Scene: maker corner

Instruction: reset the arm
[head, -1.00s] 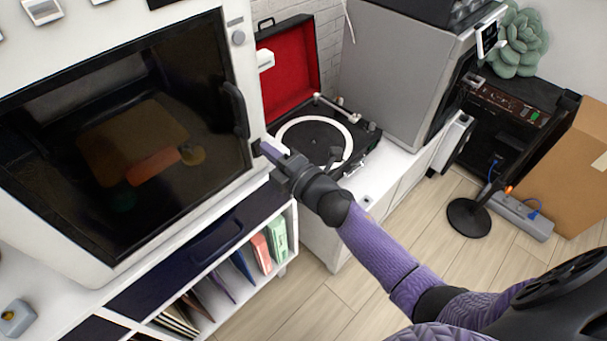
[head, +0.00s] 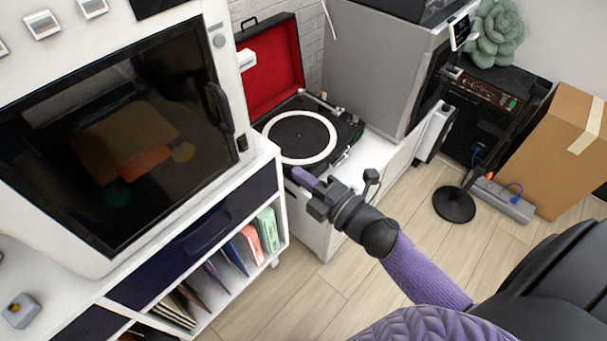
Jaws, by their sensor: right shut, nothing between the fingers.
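My right arm, in a purple sleeve, comes in from the lower right of the head view. Its gripper (head: 304,181) is shut and empty. In the picture it shows in front of the white cabinet below the turntable (head: 302,138), apart from the machine door's handle. My left gripper is not in view.
A white machine with a dark glass door (head: 120,130) stands on the shelf unit (head: 270,158) at left. Its door looks shut. A grey box-like unit (head: 370,65) stands beyond the turntable. A cardboard box (head: 560,140), a power strip (head: 508,202) and a round black stand base (head: 454,205) are on the floor at right.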

